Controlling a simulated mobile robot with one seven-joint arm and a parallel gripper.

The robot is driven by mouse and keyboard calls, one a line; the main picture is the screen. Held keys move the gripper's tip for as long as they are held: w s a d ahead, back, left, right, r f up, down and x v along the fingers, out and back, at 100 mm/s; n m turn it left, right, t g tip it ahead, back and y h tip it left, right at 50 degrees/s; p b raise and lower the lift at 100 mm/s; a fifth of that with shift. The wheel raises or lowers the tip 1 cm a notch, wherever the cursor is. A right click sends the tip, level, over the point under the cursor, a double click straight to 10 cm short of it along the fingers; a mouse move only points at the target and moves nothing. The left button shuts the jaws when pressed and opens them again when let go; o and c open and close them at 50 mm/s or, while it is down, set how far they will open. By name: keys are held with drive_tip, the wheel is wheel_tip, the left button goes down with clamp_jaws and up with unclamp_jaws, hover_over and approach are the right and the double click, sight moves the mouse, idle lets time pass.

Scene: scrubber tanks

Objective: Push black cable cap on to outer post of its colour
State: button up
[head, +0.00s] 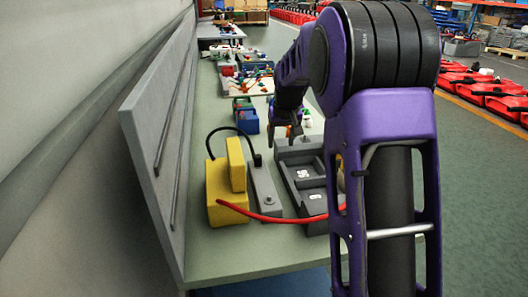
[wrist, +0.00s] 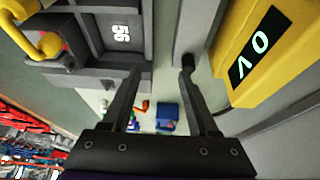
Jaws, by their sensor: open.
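A black cable arches from behind the yellow box (head: 219,208) to a small black cap (head: 257,160). The cap stands at the far end of a long grey block (head: 263,190). In the wrist view, a dark piece that looks like the cap (wrist: 187,61) is by the tip of the right finger; whether they touch is unclear. My gripper (wrist: 162,78) is open, with nothing visible between its fingers. A small round fitting (head: 268,201) is on the block's near end. I cannot tell which post is black.
The yellow box also shows in the wrist view, marked "OV" (wrist: 262,43). A red cable (head: 270,217) runs right from it. A grey tray (head: 305,184) marked "56" stands right of the block. A grey upright panel (head: 160,130) borders the bench on the left. Blue boxes (head: 245,116) stand farther back.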

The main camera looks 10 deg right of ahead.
drive_tip(key=t, duration=0.1)
approach(258, 157)
drive_tip(key=b, duration=0.1)
drive_tip(key=b+x, duration=0.2)
drive_tip(key=x, duration=0.6)
drive_tip(key=shift+w+d+f+b, duration=0.1)
drive_tip(key=shift+f+b, duration=0.2)
clamp_jaws()
drive_tip(key=shift+r, duration=0.15)
idle(1.0)
drive_tip(key=shift+r+p, duration=1.75)
drive_tip(key=shift+r, duration=0.65)
